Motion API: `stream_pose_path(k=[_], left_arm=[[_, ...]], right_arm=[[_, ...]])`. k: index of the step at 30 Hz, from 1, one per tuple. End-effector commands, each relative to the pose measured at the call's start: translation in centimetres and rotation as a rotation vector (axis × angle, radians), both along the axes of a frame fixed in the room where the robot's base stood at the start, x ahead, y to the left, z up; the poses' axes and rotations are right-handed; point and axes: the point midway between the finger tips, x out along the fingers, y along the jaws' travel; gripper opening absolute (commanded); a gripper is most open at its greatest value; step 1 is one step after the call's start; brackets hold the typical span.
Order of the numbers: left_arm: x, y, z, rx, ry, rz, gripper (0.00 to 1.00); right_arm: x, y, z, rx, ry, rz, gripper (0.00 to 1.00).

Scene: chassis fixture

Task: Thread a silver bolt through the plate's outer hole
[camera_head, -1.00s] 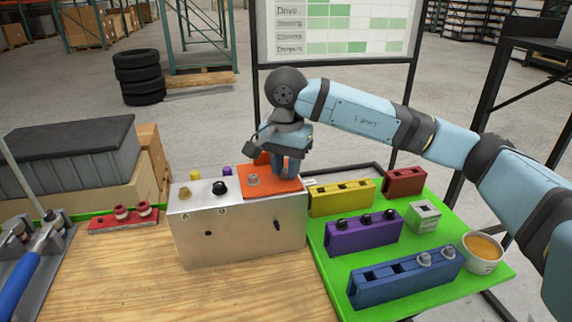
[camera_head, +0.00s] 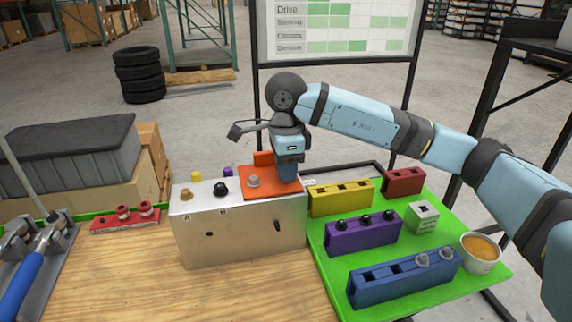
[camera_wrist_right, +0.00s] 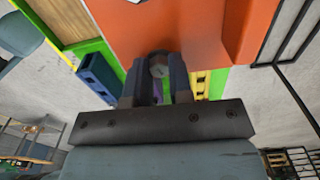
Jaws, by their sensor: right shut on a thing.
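The orange plate (camera_head: 240,191) lies on the right part of the metal chassis box (camera_head: 240,235). A silver bolt (camera_head: 253,181) stands in the plate's left part. My right gripper (camera_head: 288,180) points down at the plate's right end. In the right wrist view my right gripper (camera_wrist_right: 158,82) is shut on a silver bolt (camera_wrist_right: 158,64), with the orange plate (camera_wrist_right: 205,35) right by it. The outer hole is hidden, so I cannot tell whether the held bolt is in it. Two more silver bolts (camera_head: 447,252) stand in the blue rack (camera_head: 400,280). My left gripper is not in view.
The green mat (camera_head: 335,273) holds the yellow (camera_head: 345,198), purple (camera_head: 365,235) and red (camera_head: 404,181) racks, a pale green block (camera_head: 422,217) and a cup (camera_head: 480,253). The box top also carries a brass and a black bolt. The wooden table front is clear.

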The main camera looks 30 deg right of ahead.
Motion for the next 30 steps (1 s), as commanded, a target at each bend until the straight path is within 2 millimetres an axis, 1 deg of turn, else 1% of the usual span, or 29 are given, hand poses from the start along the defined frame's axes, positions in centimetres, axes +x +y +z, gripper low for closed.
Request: stream_pose_path(k=[2,6,8,14,15,17,18,19,26,30], left_arm=[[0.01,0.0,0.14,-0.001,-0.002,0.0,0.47],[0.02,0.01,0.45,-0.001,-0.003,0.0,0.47],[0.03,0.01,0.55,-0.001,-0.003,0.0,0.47],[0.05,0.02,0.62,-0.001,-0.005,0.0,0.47],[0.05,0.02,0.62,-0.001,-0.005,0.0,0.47],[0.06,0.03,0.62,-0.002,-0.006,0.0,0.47],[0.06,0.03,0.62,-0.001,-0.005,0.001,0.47],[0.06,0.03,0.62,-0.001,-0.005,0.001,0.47],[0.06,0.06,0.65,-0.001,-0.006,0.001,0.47],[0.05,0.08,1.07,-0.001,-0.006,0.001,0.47]], right_arm=[[0.0,-0.02,-0.02,-0.001,0.0,-0.03,0.0],[-0.01,-0.02,-0.05,0.0,0.002,-0.176,0.0],[-0.02,-0.02,-0.08,0.0,0.002,-0.219,0.0],[-0.01,-0.02,-0.14,-0.001,0.001,-0.244,0.0],[-0.01,-0.02,-0.14,-0.001,0.001,-0.243,0.22],[-0.01,-0.02,-0.14,-0.001,0.001,-0.243,0.36],[0.0,-0.02,-0.13,-0.001,0.001,-0.243,0.45],[0.0,-0.02,-0.13,-0.001,0.001,-0.242,0.49],[0.01,-0.01,-0.09,0.0,0.001,-0.241,0.49],[0.02,-0.01,0.54,0.0,0.0,-0.241,0.49]])
